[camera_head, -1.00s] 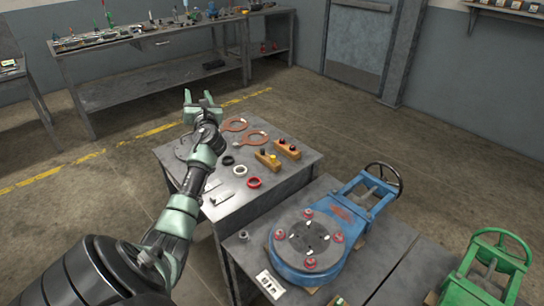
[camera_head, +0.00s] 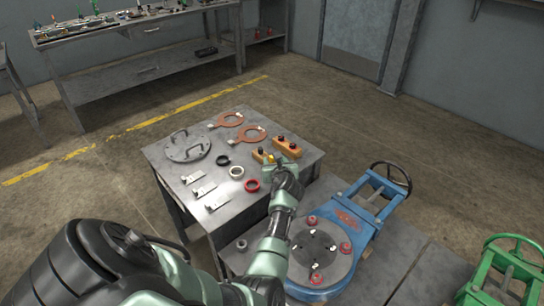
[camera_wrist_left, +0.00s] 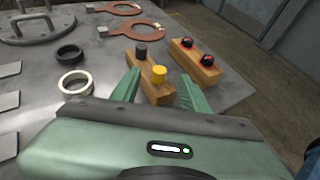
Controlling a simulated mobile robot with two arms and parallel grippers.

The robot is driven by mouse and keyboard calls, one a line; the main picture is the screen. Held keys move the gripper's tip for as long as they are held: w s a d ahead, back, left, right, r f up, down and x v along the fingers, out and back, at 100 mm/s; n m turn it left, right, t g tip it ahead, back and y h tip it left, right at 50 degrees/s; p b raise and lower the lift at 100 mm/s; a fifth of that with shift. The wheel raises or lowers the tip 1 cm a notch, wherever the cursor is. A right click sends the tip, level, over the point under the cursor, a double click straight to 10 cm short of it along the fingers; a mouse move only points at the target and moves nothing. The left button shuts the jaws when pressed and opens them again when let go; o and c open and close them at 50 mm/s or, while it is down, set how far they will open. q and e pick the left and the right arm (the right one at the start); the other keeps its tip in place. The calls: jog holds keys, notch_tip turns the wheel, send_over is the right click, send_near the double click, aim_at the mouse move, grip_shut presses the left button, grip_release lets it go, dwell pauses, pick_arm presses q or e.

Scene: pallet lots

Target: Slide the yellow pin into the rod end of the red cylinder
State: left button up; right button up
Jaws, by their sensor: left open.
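A short yellow pin-like piece (camera_wrist_left: 159,74) stands upright in a wooden block (camera_wrist_left: 146,90), beside a black one (camera_wrist_left: 141,50). The block lies on the grey table and also shows in the head view (camera_head: 259,154). My left gripper (camera_head: 274,164) is open and empty above the block's near end. In the left wrist view its two fingers stand apart, left and right of the yellow piece; I cannot tell whether they touch it. I cannot make out a red cylinder with a rod end. My right gripper is not in view.
Close by on the right, a second wooden block (camera_wrist_left: 206,66) holds two dark red pieces. Black (camera_head: 223,160), white (camera_head: 237,172) and red rings (camera_head: 252,185), copper gaskets (camera_head: 250,135) and a round cover (camera_head: 186,148) share the table. A blue valve (camera_head: 358,222) stands right of it.

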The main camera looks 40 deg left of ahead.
aim_at(272, 161)
pick_arm(q)
jog(key=b+x, duration=0.1)
jog(key=x, duration=0.2)
jog(key=shift+w+a+f, duration=0.15)
jog(key=shift+w+a, duration=0.1)
jog(key=shift+a, duration=0.05)
grip_shut()
